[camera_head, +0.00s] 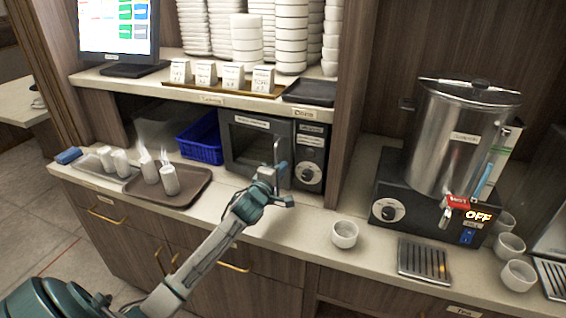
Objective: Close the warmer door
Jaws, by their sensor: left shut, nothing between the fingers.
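The warmer (247,143) is a dark box with a glass-fronted door and a side panel with a round knob (308,174). It stands on the counter under the shelf. The door front looks about flush with the box, but its right edge is partly hidden by my gripper, so I cannot tell if it is fully shut. A pale upright handle (277,151) shows at the door's right side. My left gripper (282,183) is shut and empty, in front of the door's lower right, close to the handle. I cannot tell if it touches. My right gripper is not in view.
A brown tray (196,196) with steaming white rolled items lies left of the warmer, with a blue basket (202,140) behind. A white cup (344,234) stands to the right on the counter. A steel urn (455,140) on a black base stands farther right.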

